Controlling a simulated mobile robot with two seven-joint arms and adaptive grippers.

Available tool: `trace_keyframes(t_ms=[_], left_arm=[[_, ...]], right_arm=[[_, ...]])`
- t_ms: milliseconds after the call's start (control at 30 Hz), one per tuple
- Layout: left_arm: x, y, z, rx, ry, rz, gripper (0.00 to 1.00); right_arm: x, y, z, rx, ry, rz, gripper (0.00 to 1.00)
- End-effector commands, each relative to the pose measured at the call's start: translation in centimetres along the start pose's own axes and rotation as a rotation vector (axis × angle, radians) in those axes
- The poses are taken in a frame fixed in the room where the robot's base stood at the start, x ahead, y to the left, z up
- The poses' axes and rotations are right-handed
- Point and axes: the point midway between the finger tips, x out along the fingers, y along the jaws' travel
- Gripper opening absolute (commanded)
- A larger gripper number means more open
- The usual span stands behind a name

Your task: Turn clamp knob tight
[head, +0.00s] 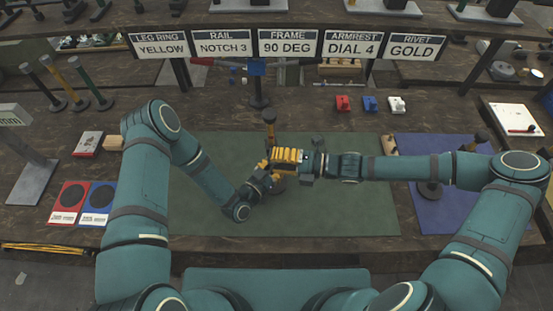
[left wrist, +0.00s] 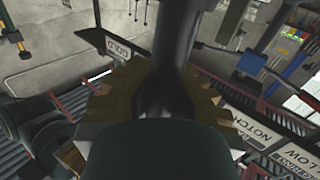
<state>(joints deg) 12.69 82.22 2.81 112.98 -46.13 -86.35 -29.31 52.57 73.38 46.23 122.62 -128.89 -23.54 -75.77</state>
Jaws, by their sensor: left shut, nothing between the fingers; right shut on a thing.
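A dark upright stand with a brown top (head: 269,117) rises from the green mat (head: 340,205); its round base (head: 278,191) shows partly below the grippers. My right gripper (head: 290,158), with yellow around its fingers, is shut on a part of this stand; I cannot tell which part. My left gripper (head: 261,180) is shut and empty, low at the stand's left side. In the left wrist view its brown stepped fingers show on either side of a dark post (left wrist: 170,75), above a dark rounded shape (left wrist: 155,150). The clamp knob itself is not clearly distinguishable behind the grippers.
A sign row ending in a GOLD sign (head: 412,46) stands at the back. Several posts (head: 75,82) stand at left. A blue mat (head: 455,210) lies right. The green mat's front is clear.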

Motion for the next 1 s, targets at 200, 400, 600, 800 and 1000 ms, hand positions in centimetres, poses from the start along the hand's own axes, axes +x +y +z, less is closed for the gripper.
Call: trace_keyframes(t_ms=[200, 400, 600, 800, 1000], left_arm=[[-0.06, -0.04, 0.08, 0.000, -0.003, -0.001, 0.00], [-0.07, -0.04, 0.09, 0.000, -0.003, -0.001, 0.00], [-0.06, -0.04, 0.08, 0.000, -0.002, -0.001, 0.00], [-0.05, -0.04, 0.07, 0.000, -0.002, -0.001, 0.00], [-0.04, -0.03, 0.05, 0.000, -0.002, -0.001, 0.00]], right_arm=[[0.12, -0.20, -0.01, 0.073, 0.000, 0.195, 0.01], [0.18, -0.27, -0.04, 0.134, 0.000, 0.369, 0.01], [0.20, -0.25, -0.04, 0.189, 0.000, 0.521, 0.01], [0.21, -0.23, -0.09, 0.228, 0.002, 0.632, 0.01], [0.18, -0.20, -0.07, 0.250, 0.001, 0.697, 0.01]])
